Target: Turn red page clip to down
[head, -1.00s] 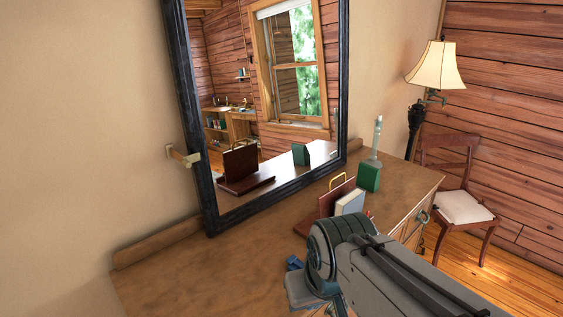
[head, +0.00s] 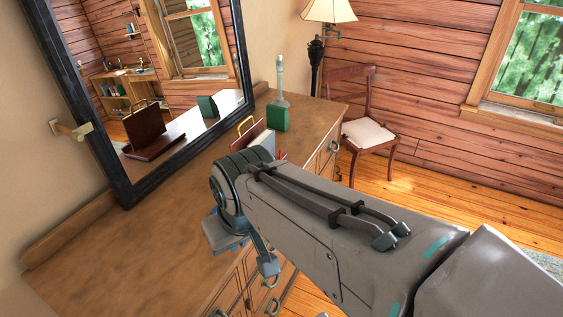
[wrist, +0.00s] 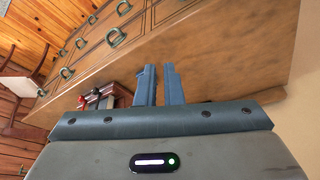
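A small red piece (wrist: 81,101), possibly the page clip, shows in the wrist view beside a dark reddish wooden stand (wrist: 121,91) on the dresser. In the head view a small red tip (head: 281,154) shows by the stand, mostly hidden behind my arm. The clip's direction is too small to tell. My gripper (wrist: 159,68) has its two blue fingers slightly apart with nothing between them. It is over the dresser, to the right of the stand in the wrist view, and not touching it.
The wooden dresser top (head: 120,235) is mostly bare. A framed mirror (head: 170,150) stands at its back. A green block (head: 278,118) and a pale bottle-like object (head: 280,80) stand at the far end. A chair (head: 368,130) and lamp (head: 328,12) are beyond.

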